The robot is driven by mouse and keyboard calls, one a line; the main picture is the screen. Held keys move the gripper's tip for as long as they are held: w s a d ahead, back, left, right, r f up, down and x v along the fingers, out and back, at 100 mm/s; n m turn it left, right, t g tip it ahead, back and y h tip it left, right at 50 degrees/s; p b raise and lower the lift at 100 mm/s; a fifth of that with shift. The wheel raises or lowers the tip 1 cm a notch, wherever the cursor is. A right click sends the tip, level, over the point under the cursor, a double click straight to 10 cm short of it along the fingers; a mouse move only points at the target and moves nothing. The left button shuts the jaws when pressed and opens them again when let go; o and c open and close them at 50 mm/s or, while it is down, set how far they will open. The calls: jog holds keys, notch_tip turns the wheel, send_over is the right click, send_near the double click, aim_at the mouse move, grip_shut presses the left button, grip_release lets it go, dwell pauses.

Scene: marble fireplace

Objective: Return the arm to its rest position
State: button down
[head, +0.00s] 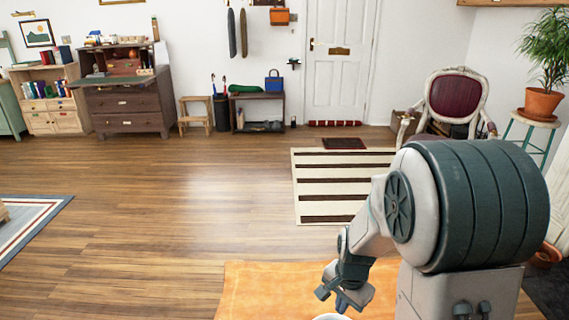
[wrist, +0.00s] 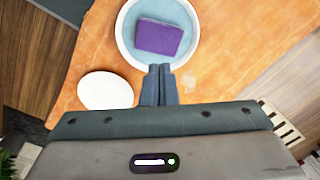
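My arm (head: 460,205) stands at the right of the head view, bent at the elbow, with its forearm pointing down. My gripper (head: 340,300) hangs over the orange table top (head: 260,285) near the bottom edge. In the wrist view the two fingers of my gripper (wrist: 160,68) lie side by side, closed, with nothing seen between them. The fingertips are at the near rim of a round white basin (wrist: 125,52) in the picture; the height between them cannot be told. Only a bit of its rim shows in the head view (head: 330,317).
A purple sponge (wrist: 160,37) lies in the basin's pale blue inside. A white plate (wrist: 105,90) lies beside it on the table. A faint pale patch (wrist: 190,83) is right of the fingers. Open wooden floor (head: 190,190) and a striped rug (head: 320,187) lie beyond.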

jog(key=s+r+n+p, duration=0.3)
jog(key=s+r+p, duration=0.1)
jog(key=r, duration=0.6)
jog(key=s+r+n+t+p, duration=0.1)
jog(key=s+r+n+p, duration=0.2)
jog(key=r, duration=0.7)
jog(key=s+r+n+t+p, duration=0.1)
jog(key=s+r+n+p, duration=0.2)
jog(key=r, duration=0.7)
jog(key=s+p, duration=0.2)
jog(key=p, duration=0.1)
jog(key=shift+s+d, duration=0.2)
jog(key=shift+d, duration=0.1)
